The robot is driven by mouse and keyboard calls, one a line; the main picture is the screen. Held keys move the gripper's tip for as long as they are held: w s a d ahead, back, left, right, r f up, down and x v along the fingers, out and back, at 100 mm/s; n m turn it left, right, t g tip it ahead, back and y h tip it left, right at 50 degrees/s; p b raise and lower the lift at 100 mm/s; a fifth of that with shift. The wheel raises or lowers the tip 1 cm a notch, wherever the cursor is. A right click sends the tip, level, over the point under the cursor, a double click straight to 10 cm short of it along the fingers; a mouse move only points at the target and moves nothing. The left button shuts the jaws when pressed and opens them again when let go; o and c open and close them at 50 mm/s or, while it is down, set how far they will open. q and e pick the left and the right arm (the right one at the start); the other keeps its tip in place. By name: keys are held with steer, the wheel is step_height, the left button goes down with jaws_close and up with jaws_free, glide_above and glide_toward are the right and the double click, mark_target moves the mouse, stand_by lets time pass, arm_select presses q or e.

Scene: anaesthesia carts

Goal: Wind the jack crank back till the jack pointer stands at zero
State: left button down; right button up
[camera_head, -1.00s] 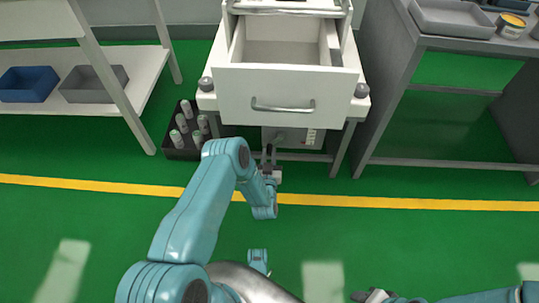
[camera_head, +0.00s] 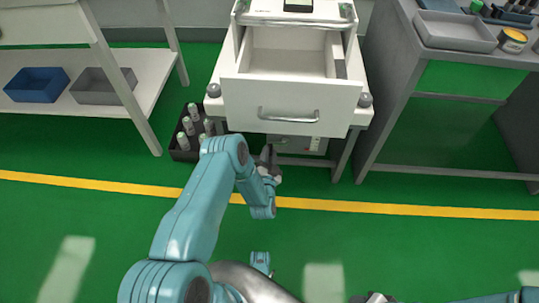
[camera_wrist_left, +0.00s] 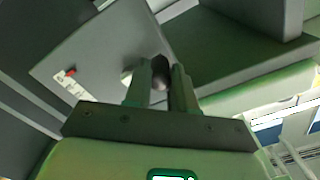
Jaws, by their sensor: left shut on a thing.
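The jack is a light box (camera_head: 294,143) low under the open-drawered cart in the head view, partly hidden by the drawer front. In the left wrist view its grey panel (camera_wrist_left: 105,52) carries a white scale (camera_wrist_left: 72,86) with a red pointer (camera_wrist_left: 70,72) near the scale's upper end; the marks are too small to read. My left gripper (camera_head: 268,160) is at the jack's left side. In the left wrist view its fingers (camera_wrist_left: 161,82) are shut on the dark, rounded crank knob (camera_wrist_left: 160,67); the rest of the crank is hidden. My right gripper (camera_head: 372,298) shows only partly at the bottom edge.
The open drawer (camera_head: 290,105) overhangs the jack. A black crate (camera_head: 184,154) of bottles stands on the floor just left. A shelf (camera_head: 140,75) with bins is at left, a grey bench (camera_head: 405,60) at right. The green floor in front is clear.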

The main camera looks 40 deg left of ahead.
arm_select(q)
steer(key=shift+w+a+r+m, duration=0.1)
steer(key=shift+r+m, duration=0.2)
steer(key=shift+r, duration=0.05)
steer(key=c, duration=0.9)
jaws_free()
steer(key=shift+c, duration=0.2)
steer(key=shift+f, duration=0.1)
steer(key=p+v, duration=1.4)
steer(key=v, duration=0.2)
steer(key=shift+s+p, duration=0.25)
steer(key=shift+p, duration=0.15)
